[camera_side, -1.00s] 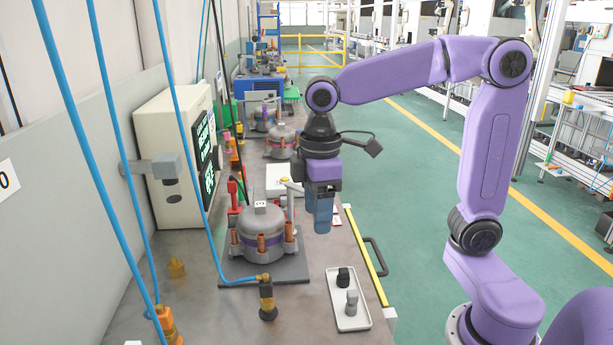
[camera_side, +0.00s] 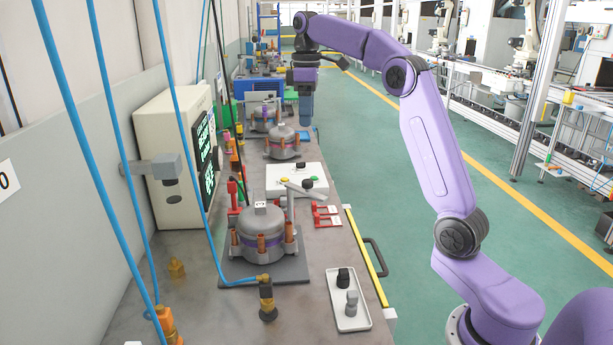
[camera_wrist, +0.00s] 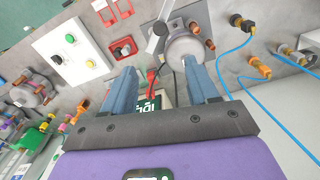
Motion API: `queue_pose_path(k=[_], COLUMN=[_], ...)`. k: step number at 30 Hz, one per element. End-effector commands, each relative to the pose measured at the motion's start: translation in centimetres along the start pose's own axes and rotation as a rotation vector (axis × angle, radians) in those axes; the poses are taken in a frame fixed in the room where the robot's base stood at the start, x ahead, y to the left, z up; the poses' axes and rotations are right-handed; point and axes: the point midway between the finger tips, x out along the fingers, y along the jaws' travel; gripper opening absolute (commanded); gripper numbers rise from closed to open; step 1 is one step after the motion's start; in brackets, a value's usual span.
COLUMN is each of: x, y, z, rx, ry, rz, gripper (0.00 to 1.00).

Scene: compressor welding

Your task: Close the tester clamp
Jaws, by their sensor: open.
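The compressor (camera_side: 262,236), a grey dome with a purple band and copper stubs, sits on a dark plate; the wrist view shows it too (camera_wrist: 187,48). A grey lever (camera_side: 303,191) stands on a post at its right side, its bar sloping out above the bench. A red clamp-like part (camera_side: 233,190) stands at its back left. I cannot tell which is the tester clamp. My gripper (camera_side: 305,122) is open and empty, well beyond the compressor and above the bench's far part. In the wrist view, the gap between my fingers (camera_wrist: 158,66) is empty.
A white button box (camera_side: 297,178) and red brackets (camera_side: 326,214) lie behind the compressor. A white tray (camera_side: 349,318) with two small parts is in front. The tester cabinet (camera_side: 172,150) and blue hoses (camera_side: 112,190) are at left. More compressors (camera_side: 282,143) stand farther back.

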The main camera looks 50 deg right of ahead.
Motion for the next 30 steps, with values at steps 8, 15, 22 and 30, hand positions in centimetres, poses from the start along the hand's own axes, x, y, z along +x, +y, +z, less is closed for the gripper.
queue_pose_path(k=[8,15,22,30], x=[2.4,6.2,10.6,15.1], y=[-0.1,-0.1,-0.1,-0.1], z=[0.1,0.1,0.1,0.1], rx=[0.000,0.000,0.001,0.001], ry=[-0.002,-0.003,-0.003,-0.002], rz=[-0.002,-0.003,-0.002,-0.002], gripper=[0.59,0.59,0.59,0.59])
